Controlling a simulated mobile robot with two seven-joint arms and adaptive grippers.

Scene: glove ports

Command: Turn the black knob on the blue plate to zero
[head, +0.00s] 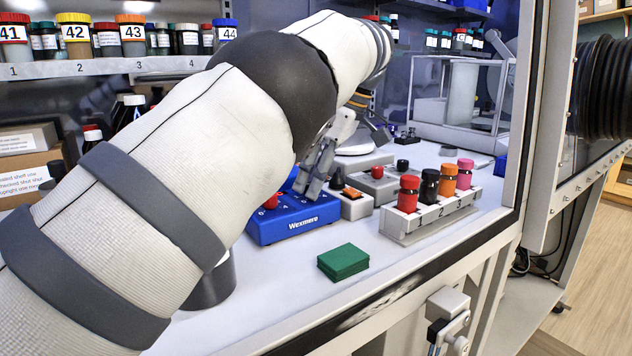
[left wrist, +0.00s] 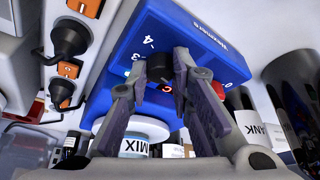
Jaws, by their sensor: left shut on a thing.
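The blue plate (head: 293,222), a box marked "Wesmere", stands on the bench in the head view. It also shows in the left wrist view (left wrist: 150,28), with white marks such as "-4" and "0" on its face. My left gripper (head: 311,188) is over the right part of the blue plate. In the left wrist view its fingers (left wrist: 187,78) are shut on the black knob (left wrist: 186,62), one on each side. The knob's pointer and setting are hidden by the fingers. In the head view the gripper hides the knob. My right gripper is not in view.
A red knob (head: 272,201) stands on the blue plate's left part. To the right are small grey boxes with knobs (head: 356,205) and a rack (head: 430,218) of several coloured-cap vials. A green block (head: 343,262) lies in front.

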